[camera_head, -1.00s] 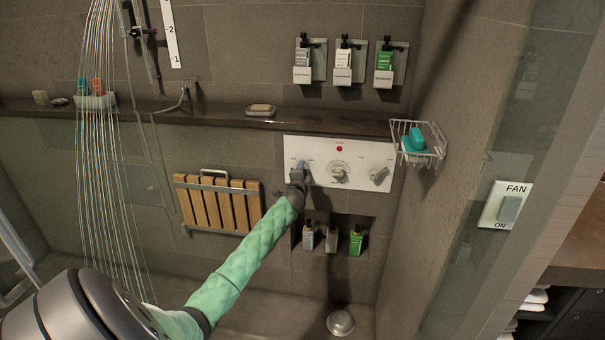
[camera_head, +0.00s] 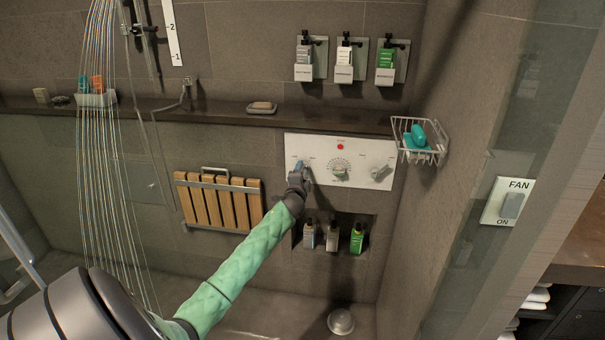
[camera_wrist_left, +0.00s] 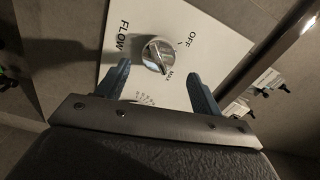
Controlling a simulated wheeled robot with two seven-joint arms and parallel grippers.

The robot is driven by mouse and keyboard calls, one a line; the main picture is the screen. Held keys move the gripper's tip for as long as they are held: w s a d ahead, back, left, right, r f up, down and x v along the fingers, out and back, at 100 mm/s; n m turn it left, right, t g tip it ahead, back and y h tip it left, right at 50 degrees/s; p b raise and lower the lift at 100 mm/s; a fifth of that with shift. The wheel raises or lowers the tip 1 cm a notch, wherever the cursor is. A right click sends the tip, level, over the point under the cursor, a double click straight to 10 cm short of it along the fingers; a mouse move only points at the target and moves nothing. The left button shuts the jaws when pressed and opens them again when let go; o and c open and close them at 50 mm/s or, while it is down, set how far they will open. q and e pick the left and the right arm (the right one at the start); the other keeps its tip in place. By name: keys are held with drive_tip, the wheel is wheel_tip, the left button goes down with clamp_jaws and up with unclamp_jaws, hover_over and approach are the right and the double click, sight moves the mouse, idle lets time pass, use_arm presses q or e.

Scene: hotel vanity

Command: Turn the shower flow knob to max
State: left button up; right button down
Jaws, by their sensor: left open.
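The white shower control panel (camera_head: 365,149) is on the tiled wall. My left gripper (camera_head: 301,168) is at its left end and hides the flow knob in the head view. In the left wrist view the silver flow knob (camera_wrist_left: 157,56) sits beside the words FLOW, OFF and MAX. Its raised bar runs slantwise, its lower end near MAX; which end is the pointer I cannot tell. The two blue fingers of my left gripper (camera_wrist_left: 158,72) are open, one on each side of the knob, with gaps visible. My right gripper is not in view.
A middle knob (camera_head: 339,172) and a right knob (camera_head: 381,173) share the panel. A wire soap basket (camera_head: 418,141) juts out to the right. Bottles (camera_head: 333,236) stand in a niche below. Water streams (camera_head: 100,180) fall at the left. A wooden folding seat (camera_head: 218,203) is left of my arm.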

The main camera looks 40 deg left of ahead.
use_arm(q)
drive_tip(key=v, duration=0.3)
drive_tip(key=shift+s+d, duration=0.25)
drive_tip(key=shift+s, duration=0.05)
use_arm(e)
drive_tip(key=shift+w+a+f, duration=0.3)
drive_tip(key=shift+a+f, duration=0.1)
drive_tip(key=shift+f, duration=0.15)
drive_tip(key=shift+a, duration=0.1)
